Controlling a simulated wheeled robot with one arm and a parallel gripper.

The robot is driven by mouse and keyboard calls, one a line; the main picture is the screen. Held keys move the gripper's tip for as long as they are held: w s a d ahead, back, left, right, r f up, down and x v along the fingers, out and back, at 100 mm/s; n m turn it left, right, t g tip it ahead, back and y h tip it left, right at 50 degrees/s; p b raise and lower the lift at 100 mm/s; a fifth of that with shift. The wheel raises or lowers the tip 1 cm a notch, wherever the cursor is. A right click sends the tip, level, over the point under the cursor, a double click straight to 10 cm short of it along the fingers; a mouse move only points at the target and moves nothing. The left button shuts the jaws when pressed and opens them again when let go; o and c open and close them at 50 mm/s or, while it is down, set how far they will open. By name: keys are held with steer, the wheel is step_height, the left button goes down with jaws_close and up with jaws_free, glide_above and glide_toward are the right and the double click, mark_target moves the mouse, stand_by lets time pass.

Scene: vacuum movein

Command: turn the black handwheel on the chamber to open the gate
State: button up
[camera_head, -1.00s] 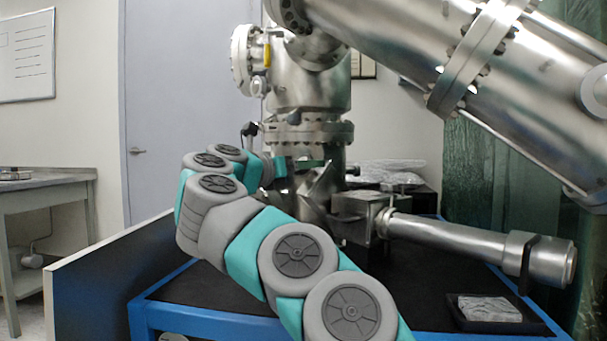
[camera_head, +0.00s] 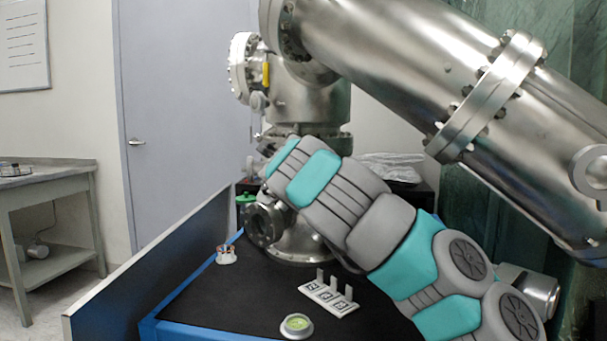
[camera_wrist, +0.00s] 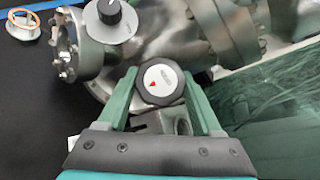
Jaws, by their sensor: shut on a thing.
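The black handwheel (camera_wrist: 160,83) shows in the wrist view as a knobbed black rim around a white face with a red mark. My gripper (camera_wrist: 160,77) has its two green fingers on either side of the rim and is shut on it. The steel chamber (camera_head: 305,100) stands on the table in the head view. My arm crosses in front of the chamber there and hides the handwheel and my fingertips. How far the wheel is turned, and the gate itself, cannot be made out.
A small black knob (camera_wrist: 110,12) and a bolted flange port (camera_wrist: 67,48) lie left of the wheel. A tagged rack (camera_head: 328,298), a round dish (camera_head: 296,325) and a small holder (camera_head: 226,255) stand on the black tabletop. A large steel tube (camera_head: 440,75) slopes down above my arm.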

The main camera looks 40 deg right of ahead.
steer(key=n+y, duration=0.4)
steer(key=n, duration=0.1)
steer(key=shift+n+g+y, duration=0.3)
stand_by(0.4)
steer(key=o, duration=1.4)
steer(key=s+a+r, duration=0.1)
steer(key=s+a, duration=0.1)
steer(key=s, duration=0.2)
steer(key=s+a+r, duration=0.1)
steer(key=s+a, duration=0.2)
steer(key=s, duration=0.2)
steer(key=s+a+r+b, duration=0.1)
steer(key=s+a, duration=0.1)
steer(key=s, duration=0.3)
steer(key=shift+a, duration=0.3)
